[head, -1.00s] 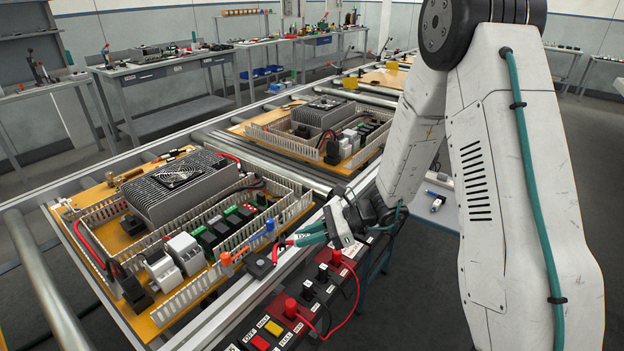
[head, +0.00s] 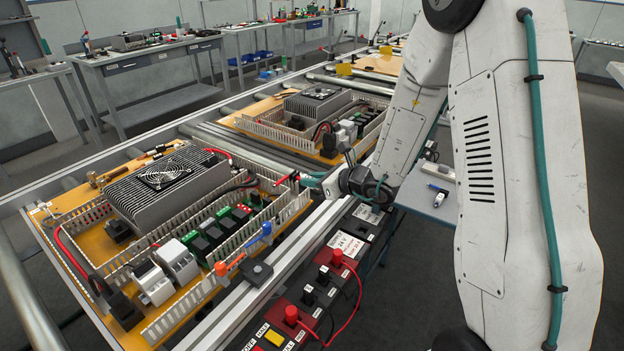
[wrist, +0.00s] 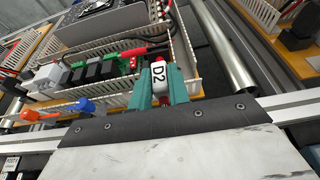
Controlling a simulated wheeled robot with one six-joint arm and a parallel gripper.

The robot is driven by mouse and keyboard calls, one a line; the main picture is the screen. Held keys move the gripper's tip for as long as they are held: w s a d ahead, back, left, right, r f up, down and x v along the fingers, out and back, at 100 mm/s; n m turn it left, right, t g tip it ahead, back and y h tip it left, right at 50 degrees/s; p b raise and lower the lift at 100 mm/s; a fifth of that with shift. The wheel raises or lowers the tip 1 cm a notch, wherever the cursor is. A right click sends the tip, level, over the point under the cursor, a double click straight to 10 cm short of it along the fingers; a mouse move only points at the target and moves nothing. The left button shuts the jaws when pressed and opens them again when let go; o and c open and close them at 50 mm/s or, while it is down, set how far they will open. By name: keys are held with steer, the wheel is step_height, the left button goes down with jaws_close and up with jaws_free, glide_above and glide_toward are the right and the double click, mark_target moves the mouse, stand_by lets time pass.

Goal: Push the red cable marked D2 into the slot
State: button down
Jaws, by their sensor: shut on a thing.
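My gripper (wrist: 164,85) has teal fingers shut on the white D2 label (wrist: 158,74) of the red cable. In the wrist view the red cable (wrist: 140,49) runs from the label to the left, over the slotted duct. In the head view my gripper (head: 308,180) is at the right end of the near panel, and the red cable (head: 283,180) shows just left of the fingertips. The grey slotted duct (head: 292,207) has a comb-like wall below and beside the gripper. I cannot tell which slot is beneath the cable or whether the cable touches it.
A finned grey unit with a fan (head: 160,185) stands on the near panel. A control box with red plugs (head: 330,272) lies in front. A metal roller (wrist: 225,55) is right of the duct.

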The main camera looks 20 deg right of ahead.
steer(key=shift+s+d+f, duration=0.1)
steer(key=shift+s, duration=0.05)
steer(key=shift+f, duration=2.75)
steer(key=shift+f, duration=2.9)
steer(key=c, duration=1.3)
jaws_free()
steer(key=shift+o, duration=0.2)
steer(key=v, duration=0.8)
